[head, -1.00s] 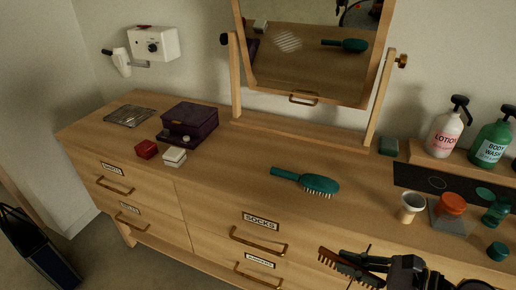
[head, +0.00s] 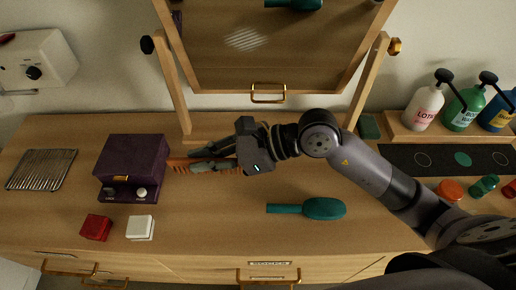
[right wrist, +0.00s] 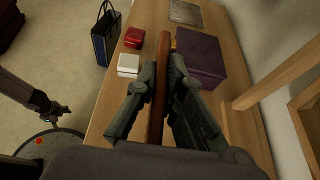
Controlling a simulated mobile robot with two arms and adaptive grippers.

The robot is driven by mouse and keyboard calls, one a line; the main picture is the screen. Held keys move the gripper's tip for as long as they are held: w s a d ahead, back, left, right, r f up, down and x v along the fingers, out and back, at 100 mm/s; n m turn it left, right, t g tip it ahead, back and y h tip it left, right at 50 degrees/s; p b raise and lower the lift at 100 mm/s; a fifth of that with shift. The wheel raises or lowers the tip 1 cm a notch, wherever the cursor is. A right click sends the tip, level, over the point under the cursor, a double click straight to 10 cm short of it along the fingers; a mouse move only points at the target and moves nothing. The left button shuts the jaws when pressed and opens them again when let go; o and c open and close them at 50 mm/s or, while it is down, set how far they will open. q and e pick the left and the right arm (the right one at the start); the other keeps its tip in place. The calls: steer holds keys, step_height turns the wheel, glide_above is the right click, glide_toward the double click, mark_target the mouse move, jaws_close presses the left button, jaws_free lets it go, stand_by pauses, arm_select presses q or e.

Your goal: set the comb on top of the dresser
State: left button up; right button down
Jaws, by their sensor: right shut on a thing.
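The brown comb (head: 222,166) is held in my right gripper (head: 225,158) over the back middle of the dresser (head: 215,220), teeth towards the front. Its left end is beside the purple box (head: 134,163); I cannot tell whether they touch. In the right wrist view the comb (right wrist: 158,88) is a brown strip between the two fingers (right wrist: 160,95). The gap under the comb is hard to judge. A dark end of what looks like my left gripper (right wrist: 48,108) shows at the left of that view, low by my base; its jaws are unclear.
A green hairbrush (head: 322,208) lies in front of my right arm. Red (head: 96,228) and white (head: 140,228) small boxes are front left, a wire rack (head: 42,170) far left. The mirror (head: 265,55) stands behind. Bottles (head: 424,106) stand right. Bare wood lies front middle.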

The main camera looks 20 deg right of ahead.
steer(key=shift+w+a+r, duration=0.2)
steer(key=shift+a+r, duration=0.1)
steer(key=shift+s, duration=0.1)
steer(key=f, duration=1)
steer(key=f+p, duration=0.1)
steer(key=f, duration=0.4)
steer(key=shift+s+f, duration=0.1)
steer(key=shift+s, duration=0.2)
steer(key=shift+f, duration=2.3)
arm_select(q)
steer(key=shift+s+a+r, duration=0.25)
steer(key=shift+s+a, duration=0.05)
steer(key=shift+s, duration=0.35)
steer(key=shift+s+a+r, duration=0.2)
steer(key=shift+s+a, duration=0.05)
steer(key=shift+s, duration=0.35)
